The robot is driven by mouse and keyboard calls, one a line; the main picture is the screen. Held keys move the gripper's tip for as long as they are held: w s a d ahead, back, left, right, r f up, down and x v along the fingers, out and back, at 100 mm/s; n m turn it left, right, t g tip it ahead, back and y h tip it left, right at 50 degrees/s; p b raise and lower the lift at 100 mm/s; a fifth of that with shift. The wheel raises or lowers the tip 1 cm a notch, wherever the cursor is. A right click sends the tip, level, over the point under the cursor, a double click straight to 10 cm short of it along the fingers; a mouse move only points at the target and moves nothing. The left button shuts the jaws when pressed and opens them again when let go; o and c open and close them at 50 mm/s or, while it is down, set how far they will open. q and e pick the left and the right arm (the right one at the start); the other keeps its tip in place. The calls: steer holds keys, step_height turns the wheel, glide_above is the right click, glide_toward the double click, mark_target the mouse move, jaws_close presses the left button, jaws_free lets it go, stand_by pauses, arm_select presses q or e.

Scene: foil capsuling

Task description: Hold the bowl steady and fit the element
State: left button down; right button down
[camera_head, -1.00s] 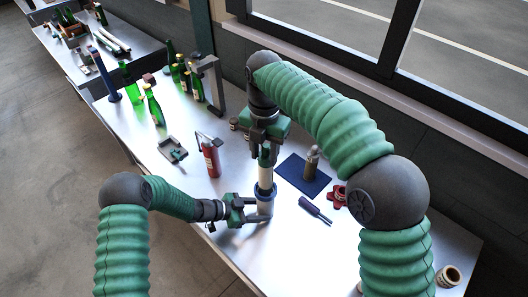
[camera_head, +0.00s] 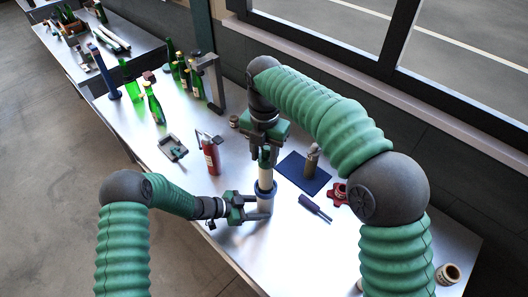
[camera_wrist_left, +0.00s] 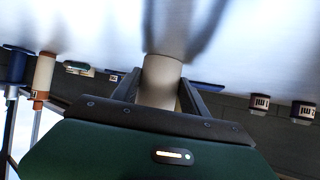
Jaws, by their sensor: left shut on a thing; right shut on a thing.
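I see no clear bowl; a pale upright cylinder (camera_head: 265,204) with a blue band stands on the table. My left gripper (camera_head: 256,206) is shut on its lower part from the left. In the left wrist view this pale cylinder (camera_wrist_left: 161,78) sits between the fingers. My right gripper (camera_head: 265,143) is above it, pointing down and shut on a slim dark-green-topped piece (camera_head: 265,156). A pale section below that piece lines up with the blue band. I cannot tell whether the two parts touch or are joined, and the right fingertips are partly hidden.
A red bottle (camera_head: 210,158) stands to the left, near a grey tray (camera_head: 173,148). A blue mat (camera_head: 293,168) bears a metallic bottle (camera_head: 312,158). Green bottles stand farther back.

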mark_target(264, 183)
steer(key=shift+f, duration=6.45)
steer(key=c, duration=0.8)
jaws_free()
steer(key=shift+r, duration=0.1)
step_height(264, 183, up, 12)
steer(key=shift+f, duration=0.15)
arm_select(q)
steer(key=c, duration=0.5)
jaws_free()
steer(key=shift+a, duration=0.1)
